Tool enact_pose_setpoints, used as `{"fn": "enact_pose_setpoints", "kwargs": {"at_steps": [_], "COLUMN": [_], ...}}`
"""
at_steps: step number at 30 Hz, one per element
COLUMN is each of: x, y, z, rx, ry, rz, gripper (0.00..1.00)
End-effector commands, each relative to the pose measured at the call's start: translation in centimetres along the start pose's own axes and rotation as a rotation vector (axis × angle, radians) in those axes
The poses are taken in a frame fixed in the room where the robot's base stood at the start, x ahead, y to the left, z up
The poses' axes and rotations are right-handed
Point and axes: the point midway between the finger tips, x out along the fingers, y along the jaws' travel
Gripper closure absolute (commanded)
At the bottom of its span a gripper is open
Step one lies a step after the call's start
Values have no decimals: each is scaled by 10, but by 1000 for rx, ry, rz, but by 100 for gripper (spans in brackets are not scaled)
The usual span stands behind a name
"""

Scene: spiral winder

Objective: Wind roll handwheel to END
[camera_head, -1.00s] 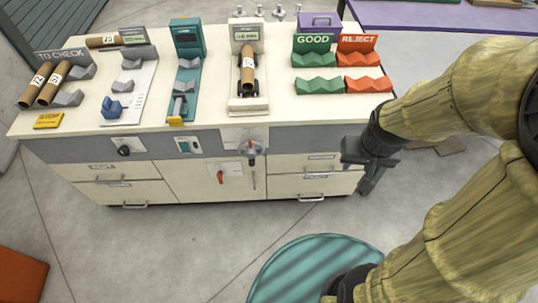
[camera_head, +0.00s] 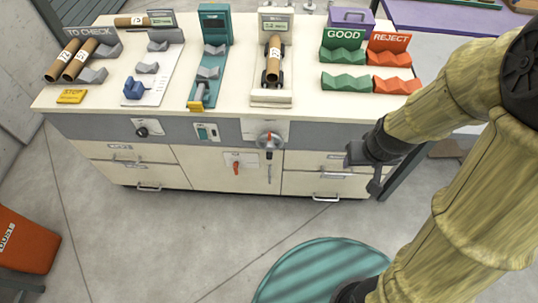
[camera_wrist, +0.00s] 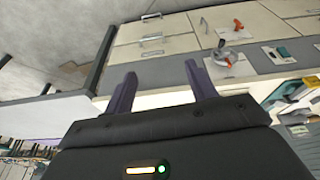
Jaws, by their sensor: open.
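The handwheel (camera_head: 270,141) is a small grey wheel with a red knob on the bench's front panel, below the roll stand. It also shows in the wrist view (camera_wrist: 222,58), right of my fingers. A brown roll (camera_head: 274,62) with a white label lies on the cream stand (camera_head: 270,98), which has a small display (camera_head: 276,26) behind it. The display text is too small to read. My gripper (camera_head: 362,168) is to the right of the handwheel, apart from it, near the bench's right front corner. In the wrist view its two fingers (camera_wrist: 161,72) are spread, with nothing between them.
A red lever (camera_head: 236,168) sits below and left of the handwheel; a black knob (camera_head: 142,131) is further left. Drawers with handles (camera_head: 330,174) line the front. Green GOOD (camera_head: 344,81) and red REJECT (camera_head: 397,85) racks stand at right. An orange bin (camera_head: 22,245) is lower left.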

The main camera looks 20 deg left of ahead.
Motion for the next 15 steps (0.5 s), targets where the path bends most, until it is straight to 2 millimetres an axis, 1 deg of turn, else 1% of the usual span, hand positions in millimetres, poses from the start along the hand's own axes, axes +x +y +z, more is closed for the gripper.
{"fn": "enact_pose_setpoints", "kwargs": {"at_steps": [1,3,8,9,11,12,15], "x": [32,61,126,141,164,179,213], "y": [-16,-32,-66,-74,-85,-93,-111], "z": [-2,-8,-14,-14,-13,-12,-8], "rx": [-84,-192,-453,-523,-629,-704,-898], "ry": [4,27,70,79,93,101,122], "rz": [-3,10,78,103,147,180,276], "gripper": [44,44,44,44,44,44,44]}}
